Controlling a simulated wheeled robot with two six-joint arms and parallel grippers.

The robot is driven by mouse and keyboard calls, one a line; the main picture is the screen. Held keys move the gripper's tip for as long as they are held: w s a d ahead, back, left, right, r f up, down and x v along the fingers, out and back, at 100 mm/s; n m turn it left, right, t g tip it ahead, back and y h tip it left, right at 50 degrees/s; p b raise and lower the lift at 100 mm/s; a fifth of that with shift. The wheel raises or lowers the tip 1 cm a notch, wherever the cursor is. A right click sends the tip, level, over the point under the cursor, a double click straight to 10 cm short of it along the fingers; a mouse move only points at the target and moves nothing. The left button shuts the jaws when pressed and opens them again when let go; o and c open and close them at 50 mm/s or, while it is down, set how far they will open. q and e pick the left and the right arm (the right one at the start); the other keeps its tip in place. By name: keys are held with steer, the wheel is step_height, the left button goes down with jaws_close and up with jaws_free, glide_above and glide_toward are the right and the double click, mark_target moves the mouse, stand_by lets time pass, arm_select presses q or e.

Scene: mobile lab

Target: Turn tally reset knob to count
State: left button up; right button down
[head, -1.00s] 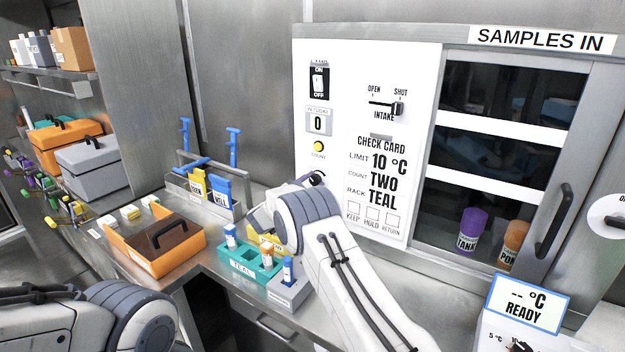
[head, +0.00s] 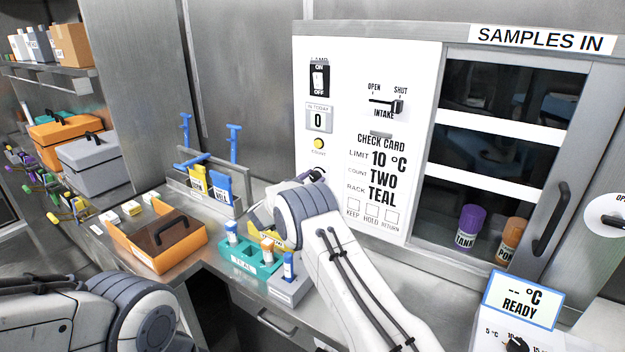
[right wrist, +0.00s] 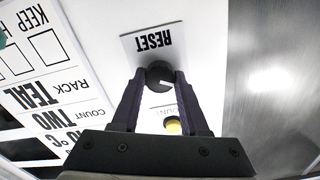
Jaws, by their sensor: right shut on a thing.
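The reset knob (right wrist: 158,72) is a small dark round knob on the white panel, with a short white mark on it. Its RESET label (right wrist: 153,41) reads upside down in the right wrist view. My right gripper (right wrist: 160,80) is shut on the knob, one dark finger on each side. The word COUNT and the yellow count button (right wrist: 173,125) show beyond the fingers; the button is also in the head view (head: 319,144). In the head view the knob is mostly hidden by my right wrist. The tally window (head: 318,121) shows 0. My left gripper is out of view.
A teal rack (head: 243,264) with several vials and an orange tray (head: 140,252) stand on the counter below. The intake lever (head: 396,106) is on the panel's upper right. The glass sample cabinet (head: 436,150) is at the right.

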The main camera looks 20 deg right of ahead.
steer(key=shift+c, duration=2.1)
jaws_free()
steer(key=shift+a, duration=0.1)
steer(key=b+v, duration=0.2)
steer(key=v, duration=0.8)
steer(key=shift+s+a, duration=0.1)
steer(key=shift+a, duration=0.05)
